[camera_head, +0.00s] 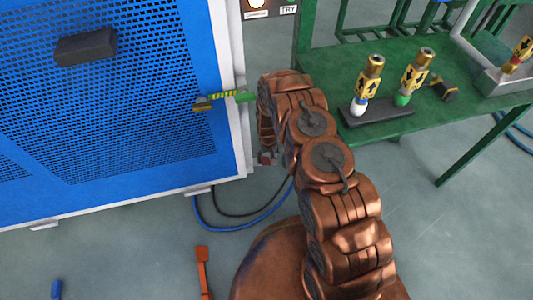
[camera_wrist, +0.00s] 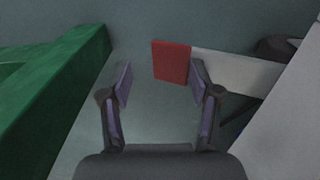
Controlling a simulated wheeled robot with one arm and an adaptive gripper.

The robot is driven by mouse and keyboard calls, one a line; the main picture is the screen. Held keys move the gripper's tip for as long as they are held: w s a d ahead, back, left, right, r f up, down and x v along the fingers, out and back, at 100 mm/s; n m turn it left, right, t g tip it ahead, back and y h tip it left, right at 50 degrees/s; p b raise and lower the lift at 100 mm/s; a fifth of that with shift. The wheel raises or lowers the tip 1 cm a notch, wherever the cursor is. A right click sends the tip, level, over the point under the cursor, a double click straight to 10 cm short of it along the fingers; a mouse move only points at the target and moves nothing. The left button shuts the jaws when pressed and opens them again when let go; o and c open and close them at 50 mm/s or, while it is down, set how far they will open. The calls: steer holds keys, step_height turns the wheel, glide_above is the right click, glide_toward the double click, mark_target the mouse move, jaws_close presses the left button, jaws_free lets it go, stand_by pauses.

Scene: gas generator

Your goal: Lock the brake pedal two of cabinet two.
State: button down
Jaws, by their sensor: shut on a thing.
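The red brake pedal (camera_wrist: 171,61) is a flat red plate at the end of a pale bar (camera_wrist: 235,70) in the wrist view. A small red part at the foot of the blue cabinet (camera_head: 265,158) in the head view looks like the same pedal. My gripper (camera_wrist: 160,78) is at the red pedal, with its right finger against the pedal's right edge. The left finger stands to the left with a visible gap. In the head view my arm reaches down beside the cabinet's right edge and hides most of the gripper. Which pedal number this is cannot be read.
A green table (camera_head: 440,115) with brass valve fittings (camera_head: 368,80) stands right of my arm. A yellow-green handle (camera_head: 225,97) sticks out by the cabinet's edge. Blue and black hoses (camera_head: 235,227) and an orange tool (camera_head: 202,270) lie on the floor.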

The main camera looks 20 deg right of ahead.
steer(key=shift+s+d+f, duration=0.1)
steer(key=shift+d+f, duration=0.2)
steer(key=shift+f, duration=0.15)
steer(key=c, duration=0.7)
jaws_free()
steer(key=shift+o, duration=0.6)
steer(key=shift+f, duration=0.35)
steer(key=shift+a+r, duration=0.25)
steer(key=shift+r, duration=0.1)
steer(key=shift+r, duration=0.1)
step_height(320, 180, up, 12)
steer(key=shift+a, duration=0.1)
